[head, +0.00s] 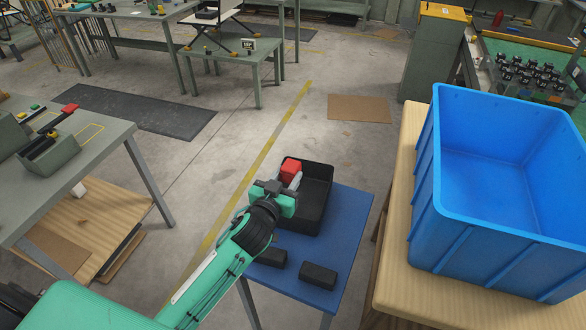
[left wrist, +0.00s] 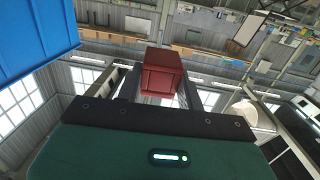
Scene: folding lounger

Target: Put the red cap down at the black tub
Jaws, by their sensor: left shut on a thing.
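The red cap (head: 291,168) is a small red block held in the fingers of my left gripper (head: 289,179). In the left wrist view the red cap (left wrist: 163,73) sits between the two fingertips, and the gripper is shut on it. The black tub (head: 318,203) is an open rectangular box on a small blue table (head: 352,215). In the head view the cap and gripper overlap the tub's far left part; the gap in height between cap and tub floor cannot be told. My gripper hides part of the tub's left side. My right gripper is not in view.
Two black blocks (head: 272,257) (head: 318,275) lie on the blue table in front of the tub. A large blue crate (head: 480,232) stands on a wooden table (head: 403,190) at the right. A grey-green bench (head: 105,140) is at the left. The floor between is open.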

